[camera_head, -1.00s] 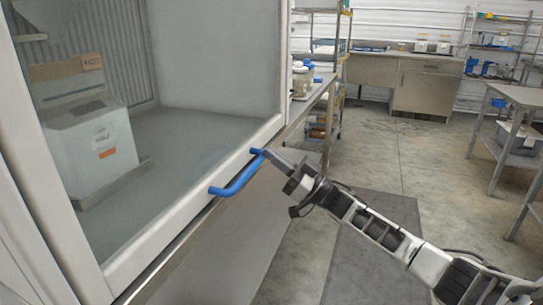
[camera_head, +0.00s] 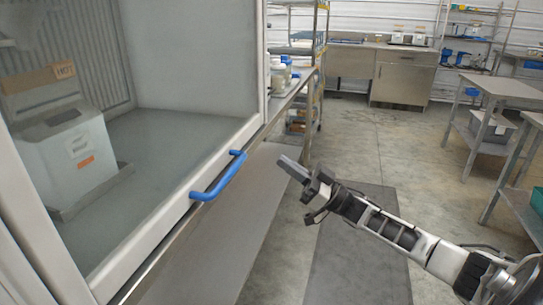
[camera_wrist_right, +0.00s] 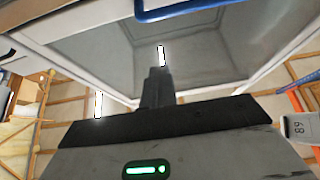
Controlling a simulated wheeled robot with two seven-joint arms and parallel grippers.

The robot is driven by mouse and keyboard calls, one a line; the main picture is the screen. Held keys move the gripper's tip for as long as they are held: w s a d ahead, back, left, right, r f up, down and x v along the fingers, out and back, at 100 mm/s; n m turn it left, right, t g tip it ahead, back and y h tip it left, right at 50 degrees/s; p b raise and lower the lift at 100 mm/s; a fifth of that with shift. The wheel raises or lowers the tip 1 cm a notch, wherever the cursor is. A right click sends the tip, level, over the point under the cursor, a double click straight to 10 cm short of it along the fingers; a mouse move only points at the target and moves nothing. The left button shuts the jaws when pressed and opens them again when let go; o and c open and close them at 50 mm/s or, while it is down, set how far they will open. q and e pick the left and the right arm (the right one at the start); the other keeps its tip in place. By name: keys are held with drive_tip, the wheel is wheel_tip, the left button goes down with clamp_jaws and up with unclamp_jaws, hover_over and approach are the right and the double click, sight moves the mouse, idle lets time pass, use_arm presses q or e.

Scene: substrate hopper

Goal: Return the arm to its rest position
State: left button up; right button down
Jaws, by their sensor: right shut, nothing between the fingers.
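My right gripper (camera_head: 291,167) is shut and empty. It is in the head view, to the right of the blue handle (camera_head: 219,176) and clear of it, with its arm coming in from the lower right. The blue handle sits on the lower front frame of the glass-fronted cabinet. In the right wrist view the shut fingers (camera_wrist_right: 156,86) point upward in the picture, and the blue handle (camera_wrist_right: 185,10) crosses the top edge. My left gripper does not show.
A white box (camera_head: 70,155) with a "HOT" sign stands inside the cabinet. A shelf rack (camera_head: 322,60) and a steel counter (camera_head: 402,78) are farther back. Steel tables (camera_head: 500,88) stand at the right. The floor between, with a grey mat (camera_head: 365,240), is open.

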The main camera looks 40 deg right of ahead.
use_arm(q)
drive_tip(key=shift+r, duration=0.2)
use_arm(e)
drive_tip(key=shift+s+d+f, duration=0.3)
drive_tip(key=shift+s+d, duration=0.05)
drive_tip(key=shift+s, duration=0.05)
drive_tip(key=s+a+f+m+g+h+p, duration=0.1)
drive_tip(key=s+a+f+m+h+p, duration=0.2)
drive_tip(key=a+f, duration=0.35)
drive_tip(key=s+a+f+m+h+p, duration=0.1)
drive_tip(key=s+a+f+m+h, duration=0.1)
drive_tip(key=a+f+h, duration=0.45)
use_arm(q)
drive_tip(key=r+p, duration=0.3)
drive_tip(key=p, duration=0.1)
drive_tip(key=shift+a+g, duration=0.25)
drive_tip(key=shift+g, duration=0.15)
use_arm(e)
drive_tip(key=s+a+f+g+h, duration=0.1)
drive_tip(key=s+a+f+g, duration=0.1)
drive_tip(key=s+a+g, duration=0.5)
drive_tip(key=s+a, duration=0.6)
drive_tip(key=s, duration=0.1)
drive_tip(key=shift+s+f+g+h, duration=0.3)
drive_tip(key=shift+s+g+h, duration=0.05)
drive_tip(key=shift+g, duration=0.05)
